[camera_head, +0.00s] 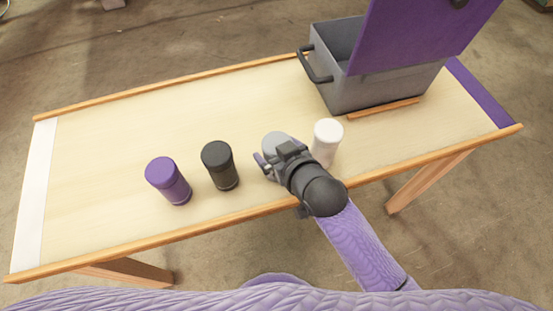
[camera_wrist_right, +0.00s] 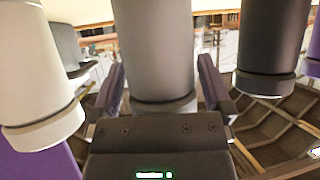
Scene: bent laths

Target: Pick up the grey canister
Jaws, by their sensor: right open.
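The grey canister (camera_head: 273,140) stands on the table, partly hidden behind my right gripper (camera_head: 271,161) in the head view. In the right wrist view the grey canister (camera_wrist_right: 154,50) fills the middle, between the two purple fingers of my right gripper (camera_wrist_right: 161,88). The fingers are open, one on each side of it, with a thin gap showing beside each. My left gripper is in neither view.
A white canister (camera_head: 327,140) stands close to the right of my gripper. A black canister (camera_head: 219,166) and a purple canister (camera_head: 168,181) stand to the left. A grey box (camera_head: 385,92) with an open purple lid (camera_head: 410,35) is at the back right. The table's far left is clear.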

